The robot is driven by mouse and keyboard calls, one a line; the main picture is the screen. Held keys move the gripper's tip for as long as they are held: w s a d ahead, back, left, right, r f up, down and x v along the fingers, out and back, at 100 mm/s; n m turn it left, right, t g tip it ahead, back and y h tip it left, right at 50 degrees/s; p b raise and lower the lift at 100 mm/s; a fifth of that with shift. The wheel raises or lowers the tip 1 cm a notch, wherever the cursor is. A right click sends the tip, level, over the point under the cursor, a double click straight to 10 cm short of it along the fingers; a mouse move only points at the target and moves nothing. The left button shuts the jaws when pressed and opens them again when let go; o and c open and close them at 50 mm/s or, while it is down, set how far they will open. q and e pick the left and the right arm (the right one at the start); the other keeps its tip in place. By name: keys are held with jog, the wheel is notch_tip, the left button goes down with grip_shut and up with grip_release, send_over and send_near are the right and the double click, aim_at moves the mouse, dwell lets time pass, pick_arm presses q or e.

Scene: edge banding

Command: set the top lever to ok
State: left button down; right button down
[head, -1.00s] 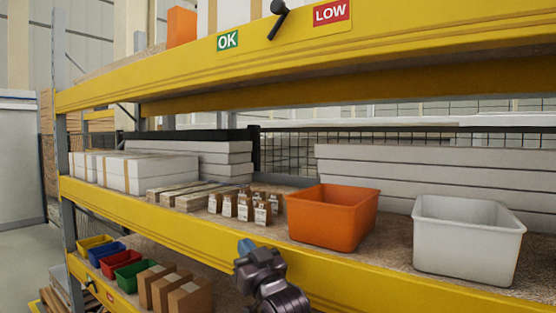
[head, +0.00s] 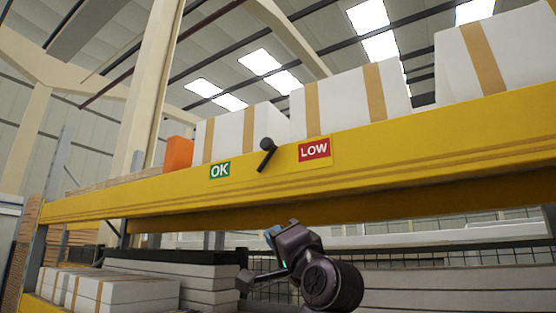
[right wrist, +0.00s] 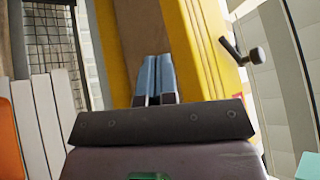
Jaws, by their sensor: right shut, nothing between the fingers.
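The top lever (head: 265,154) is a short black handle with a round knob, on the yellow top beam (head: 400,142). It stands between the green OK label (head: 219,170) on its left and the red LOW label (head: 314,149) on its right. Its knob end points up and slightly right. My right gripper (head: 272,233) is below the lever and the beam, apart from both. In the right wrist view its blue fingers (right wrist: 157,78) are together and empty, with the lever (right wrist: 244,53) to their right. My left gripper is not in view.
White boxes with tan bands (head: 350,98) and an orange box (head: 178,153) sit on the top shelf behind the beam. White stacked boards (head: 165,290) lie on the shelf below. The beam front around the lever is clear.

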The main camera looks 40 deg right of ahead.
aim_at(272, 146)
jog(key=s+r+m+y, duration=0.1)
jog(key=s+r+y, duration=0.1)
jog(key=s+r, duration=0.1)
jog(key=s+r+m+y, duration=0.2)
jog(key=s+r, duration=0.1)
jog(key=s, duration=0.3)
jog(key=s+d+r+m+y+b, duration=0.1)
jog(key=s+r+y, duration=0.1)
jog(key=s, duration=0.3)
jog(key=shift+d+r+m+t, duration=0.1)
jog(key=shift+r+m+t, duration=0.25)
jog(key=shift+r, duration=0.3)
jog(key=p+x, duration=0.4)
jog(key=x, duration=0.8)
jog(key=shift+w+r, duration=0.2)
jog(key=shift+w, duration=0.1)
jog(key=shift+w+a+r, duration=0.25)
jog(key=shift+w+r, duration=0.05)
jog(key=shift+w, duration=0.25)
jog(key=shift+d, duration=0.15)
